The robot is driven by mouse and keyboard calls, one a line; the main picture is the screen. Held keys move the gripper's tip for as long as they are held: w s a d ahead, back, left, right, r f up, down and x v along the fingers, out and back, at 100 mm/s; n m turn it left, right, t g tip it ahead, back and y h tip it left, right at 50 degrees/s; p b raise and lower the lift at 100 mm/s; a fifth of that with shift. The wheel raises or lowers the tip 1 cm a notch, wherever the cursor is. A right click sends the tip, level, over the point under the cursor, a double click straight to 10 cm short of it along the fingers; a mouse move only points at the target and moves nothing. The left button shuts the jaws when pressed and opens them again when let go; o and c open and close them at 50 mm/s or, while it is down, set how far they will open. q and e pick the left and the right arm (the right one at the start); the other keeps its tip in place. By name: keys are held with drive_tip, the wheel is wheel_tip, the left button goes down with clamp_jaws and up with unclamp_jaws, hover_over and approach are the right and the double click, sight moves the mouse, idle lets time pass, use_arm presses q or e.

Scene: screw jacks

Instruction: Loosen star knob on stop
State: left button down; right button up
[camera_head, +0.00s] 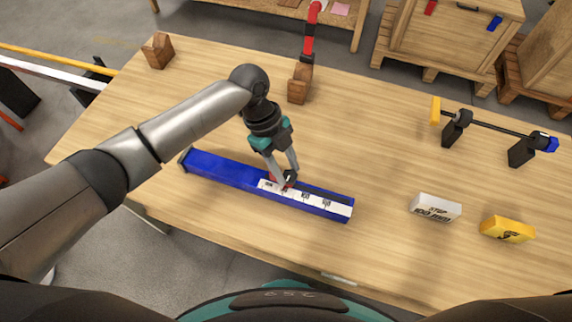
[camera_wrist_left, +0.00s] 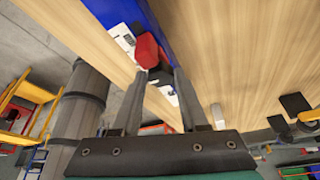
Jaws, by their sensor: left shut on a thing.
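A long blue rail (camera_head: 223,172) with a white printed scale (camera_head: 335,207) lies on the table. A red stop (camera_head: 273,178) sits on the rail and shows larger in the left wrist view (camera_wrist_left: 147,50). A small black star knob (camera_head: 290,176) is on the stop, and it also shows in the left wrist view (camera_wrist_left: 160,74) between the fingertips. My left gripper (camera_head: 284,180) reaches down to the rail from above and is shut on the knob. The fingers partly hide the knob and stop. My right gripper is not in view.
A white block marked "STOP 100 mm" (camera_head: 435,208) and a yellow block (camera_head: 507,230) lie right of the rail. A black bar on two stands (camera_head: 500,129) is at the back right. Wooden blocks (camera_head: 157,51) and a red-handled tool (camera_head: 309,38) stand at the back.

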use_arm(q)
drive_tip(key=n+p, duration=0.2)
drive_tip(key=n+t+p, duration=0.1)
drive_tip(key=n+p, duration=0.1)
drive_tip(key=p, duration=0.1)
drive_tip(key=n+t+h+p, duration=0.1)
drive_tip(key=n+p, duration=0.1)
drive_tip(key=shift+s+a+r, duration=0.1)
drive_tip(key=shift+s+r, duration=0.1)
drive_tip(key=shift+s, duration=0.1)
drive_tip(key=shift+f+n+t+p, duration=0.1)
drive_tip(key=shift+n+t+p, duration=0.5)
drive_tip(key=shift+n+p, duration=0.75)
drive_tip(key=shift+c, duration=2.1)
unclamp_jaws()
drive_tip(key=shift+s+f, duration=0.1)
drive_tip(key=p+v, duration=0.1)
drive_tip(key=v, duration=1.4)
drive_tip(key=shift+p, duration=0.35)
drive_tip(key=shift+a, duration=0.1)
